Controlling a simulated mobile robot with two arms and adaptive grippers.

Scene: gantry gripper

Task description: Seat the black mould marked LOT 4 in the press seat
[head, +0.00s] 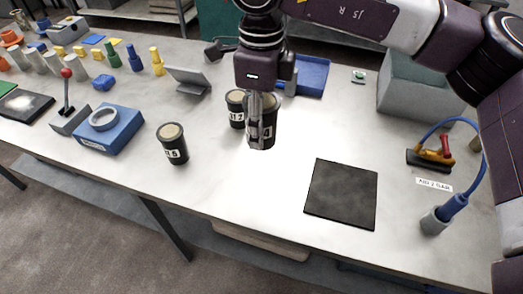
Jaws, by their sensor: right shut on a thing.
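My right gripper (256,120) comes down from the top centre and is shut on a black mould (268,130). A white label on that mould shows a 4, partly covered by the finger. The mould is upright; I cannot tell whether its base touches the table. A second black mould (236,110), its label partly legible, stands just behind to the left. A third black mould (173,148) with a tan top stands alone further left and nearer. The likely press seat is a blue block with a grey ring (104,118), at the left. My left gripper is not in view.
A lever with a red knob (67,88) stands left of the blue block. A dark square mat (341,194) lies right of the held mould. A blue tray (312,76) and a grey stand (188,80) are behind. The table between the third mould and the mat is clear.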

